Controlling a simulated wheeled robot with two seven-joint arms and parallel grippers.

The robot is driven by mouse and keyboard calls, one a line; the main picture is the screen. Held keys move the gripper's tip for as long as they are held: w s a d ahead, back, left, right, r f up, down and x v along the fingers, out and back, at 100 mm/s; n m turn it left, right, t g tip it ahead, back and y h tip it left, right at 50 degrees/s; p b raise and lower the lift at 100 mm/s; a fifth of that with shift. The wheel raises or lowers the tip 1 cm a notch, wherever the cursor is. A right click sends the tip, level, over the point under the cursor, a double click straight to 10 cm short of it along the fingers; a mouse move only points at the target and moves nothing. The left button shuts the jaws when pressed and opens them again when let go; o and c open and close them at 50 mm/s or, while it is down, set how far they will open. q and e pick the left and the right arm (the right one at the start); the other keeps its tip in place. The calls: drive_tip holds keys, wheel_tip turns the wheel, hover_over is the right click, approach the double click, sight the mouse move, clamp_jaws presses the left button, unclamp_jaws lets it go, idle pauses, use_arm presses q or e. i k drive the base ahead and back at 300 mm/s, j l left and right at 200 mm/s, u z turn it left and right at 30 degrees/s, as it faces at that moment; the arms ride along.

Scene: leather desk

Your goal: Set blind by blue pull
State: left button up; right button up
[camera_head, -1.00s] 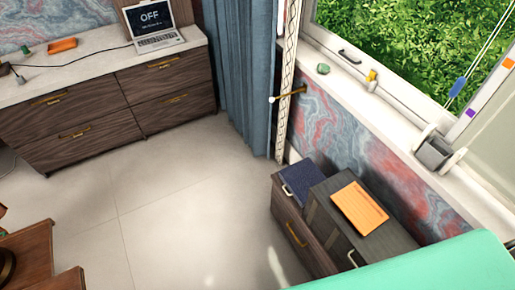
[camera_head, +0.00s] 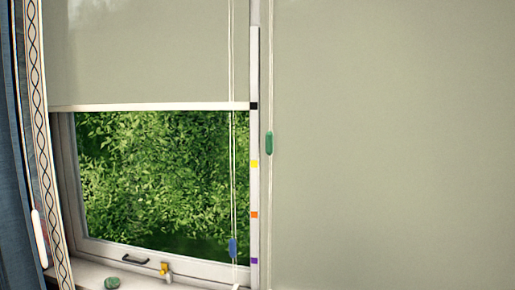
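A pale grey-green roller blind (camera_head: 150,50) covers the upper part of the left window. Its white bottom bar (camera_head: 150,106) is level with the black mark (camera_head: 254,106) on the white strip. The blue pull (camera_head: 233,248) hangs on thin cords in front of that window, low down, between the orange and purple marks. A green pull (camera_head: 269,143) hangs on another cord by the right blind (camera_head: 395,150), which fills the right side of the view. Neither of my grippers is in view.
The upright strip (camera_head: 255,190) also bears yellow (camera_head: 254,163), orange (camera_head: 254,215) and purple (camera_head: 254,261) marks. A green stone-like object (camera_head: 112,282) and a yellow-topped fitting (camera_head: 165,270) are at the sill. A white pull (camera_head: 39,238) hangs by the blue curtain (camera_head: 14,180).

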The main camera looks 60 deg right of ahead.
sight(233, 242)
drive_tip(key=z, duration=1.95)
